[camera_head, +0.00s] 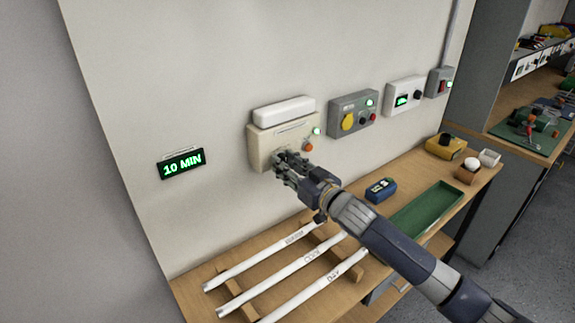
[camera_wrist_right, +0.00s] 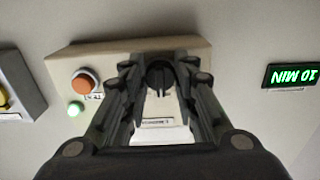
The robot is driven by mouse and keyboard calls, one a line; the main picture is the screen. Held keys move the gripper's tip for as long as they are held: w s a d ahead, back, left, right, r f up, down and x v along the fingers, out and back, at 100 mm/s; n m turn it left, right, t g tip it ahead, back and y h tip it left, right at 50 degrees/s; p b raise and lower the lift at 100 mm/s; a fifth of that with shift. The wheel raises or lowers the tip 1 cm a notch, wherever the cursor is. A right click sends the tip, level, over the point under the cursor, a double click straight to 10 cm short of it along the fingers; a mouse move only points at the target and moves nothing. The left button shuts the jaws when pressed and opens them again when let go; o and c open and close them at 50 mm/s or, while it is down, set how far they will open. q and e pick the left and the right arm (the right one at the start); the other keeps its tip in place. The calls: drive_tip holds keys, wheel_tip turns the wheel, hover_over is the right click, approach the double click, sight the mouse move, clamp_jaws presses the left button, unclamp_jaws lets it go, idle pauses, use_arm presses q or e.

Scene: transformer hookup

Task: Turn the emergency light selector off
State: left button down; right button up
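The emergency light unit (camera_head: 258,148) is a beige wall box with a white lamp (camera_head: 284,111) on top, a lit green indicator (camera_head: 317,131) and an orange button (camera_head: 308,147). My right gripper (camera_head: 282,160) is at the front of the box and hides the selector in the head view. In the right wrist view, which is upside down, the dark round selector knob (camera_wrist_right: 160,74) sits between the fingers of my right gripper (camera_wrist_right: 163,78). The fingers are apart, one on each side of the knob; I cannot see firm contact. My left gripper is not in view.
A display (camera_head: 181,163) reading 10 MIN hangs left of the unit. A grey box with a yellow socket (camera_head: 348,121) and other wall boxes are to the right. Below, a wooden bench (camera_head: 408,176) carries several labelled white tubes (camera_head: 300,292), a green tray (camera_head: 427,212) and a blue device (camera_head: 380,190).

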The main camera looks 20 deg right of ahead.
idle(0.3)
drive_tip(key=shift+d+n+p, duration=0.15)
drive_tip(key=shift+n+p, duration=0.85)
drive_tip(key=shift+n, duration=3)
drive_tip(key=o, duration=1)
drive_tip(key=shift+o, duration=0.2)
drive_tip(key=v, duration=1.2)
